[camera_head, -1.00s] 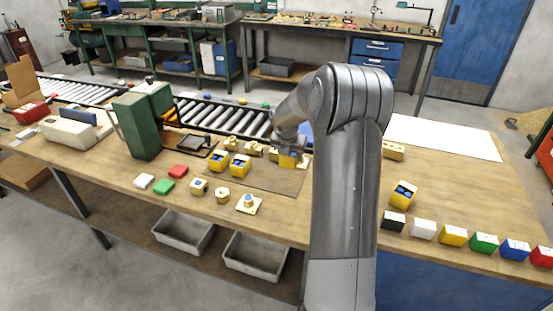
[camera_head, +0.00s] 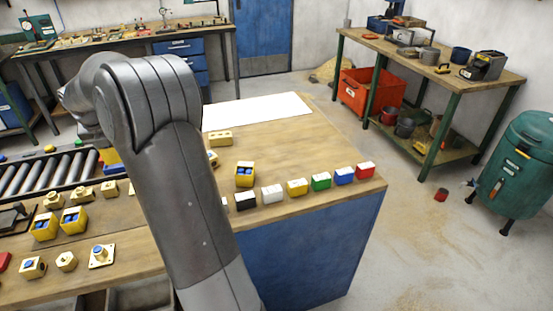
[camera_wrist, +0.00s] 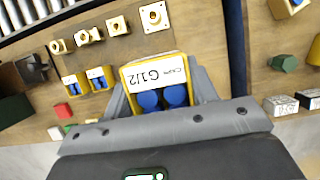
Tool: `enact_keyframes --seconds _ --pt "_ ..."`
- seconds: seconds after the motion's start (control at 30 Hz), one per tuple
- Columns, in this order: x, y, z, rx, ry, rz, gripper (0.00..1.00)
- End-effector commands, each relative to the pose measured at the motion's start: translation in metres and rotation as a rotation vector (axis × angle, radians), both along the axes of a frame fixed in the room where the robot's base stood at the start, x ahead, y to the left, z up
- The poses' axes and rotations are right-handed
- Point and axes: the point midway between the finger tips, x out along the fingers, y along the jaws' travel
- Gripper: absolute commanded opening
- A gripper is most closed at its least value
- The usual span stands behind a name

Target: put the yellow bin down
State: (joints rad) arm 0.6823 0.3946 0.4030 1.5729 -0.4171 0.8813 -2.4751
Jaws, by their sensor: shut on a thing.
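A yellow bin (camera_wrist: 154,72) with a white "G1/2" label and blue round parts inside is between the fingers of my gripper (camera_wrist: 161,90) in the wrist view. My gripper is shut on it. In the head view a bit of the held bin (camera_head: 113,169) shows left of my arm, above the back of the workbench; my arm hides most of the gripper. The bin's underside is hidden, so I cannot tell its clearance from the bench (camera_head: 290,145).
Two yellow bins (camera_head: 45,228) (camera_head: 74,220) with blue parts stand at the left, near brass fittings (camera_head: 102,256). Another yellow bin (camera_head: 244,174) stands right of my arm, behind a row of coloured blocks (camera_head: 298,187). A white sheet (camera_head: 257,111) lies behind, and a roller conveyor (camera_head: 45,172) runs at the left.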

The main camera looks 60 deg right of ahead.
Motion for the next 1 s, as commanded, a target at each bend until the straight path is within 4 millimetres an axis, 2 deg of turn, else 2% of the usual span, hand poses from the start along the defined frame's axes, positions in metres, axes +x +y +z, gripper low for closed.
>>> enact_keyframes --seconds 0.27,0.47,0.57,0.7,0.77,0.9,1.0 --pt "-0.024 -0.057 -0.002 0.004 0.003 -0.092 0.28" --pt "-0.059 -0.121 -0.004 0.007 0.004 -0.199 0.28" --pt "-0.087 -0.161 -0.005 0.009 0.005 -0.271 0.28" --pt "-0.136 -0.221 -0.005 0.011 0.005 -0.385 0.28" --pt "-0.159 -0.245 -0.005 0.011 0.005 -0.430 0.28" --pt "-0.217 -0.295 -0.005 0.009 0.004 -0.541 0.28" --pt "-0.260 -0.326 -0.004 0.007 0.003 -0.614 0.28"
